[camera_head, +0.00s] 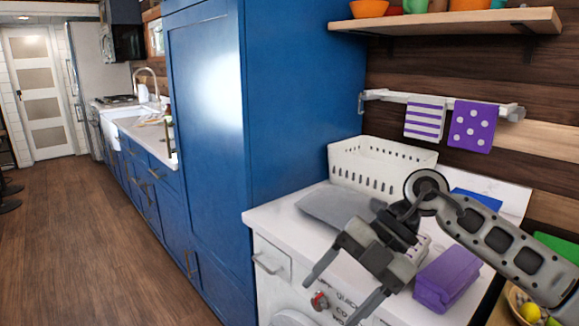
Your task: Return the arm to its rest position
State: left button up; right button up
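My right arm (500,240) comes in from the right and reaches over the white counter. Its gripper (332,298) points down and left, with its two fingers spread apart at the counter's front edge. Nothing shows held between the fingers. A red and silver knob on the appliance front shows behind the gap. My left gripper is not in view.
The white counter (275,212) holds a white slotted basket (375,165), a grey flat item (333,206) and a purple box (446,278) beside the gripper. A tall blue cabinet (300,100) stands left. A towel rail (385,95) and shelf (440,22) are above. The wood floor (90,250) is clear.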

jog(key=s+a+r+m+t+y, duration=0.1)
jog(key=s+a+m+t+y, duration=0.3)
jog(key=a+y, duration=0.7)
jog(key=w+d+f+m+t+h, duration=0.3)
jog(key=d+f+m+t+h, duration=0.85)
jog(key=m+t, duration=0.65)
jog(key=s+d+f+m+g+h, duration=0.2)
jog(key=s+d+f+m+g, duration=0.1)
jog(key=s+f, duration=0.4)
jog(key=s+d+f+m+g+h, duration=0.3)
jog(key=s+f+g, duration=0.3)
jog(key=f, duration=0.6)
jog(key=shift+s+d+f+m, duration=0.15)
jog(key=shift+s+d+m, duration=0.35)
jog(key=shift+s+d, duration=0.25)
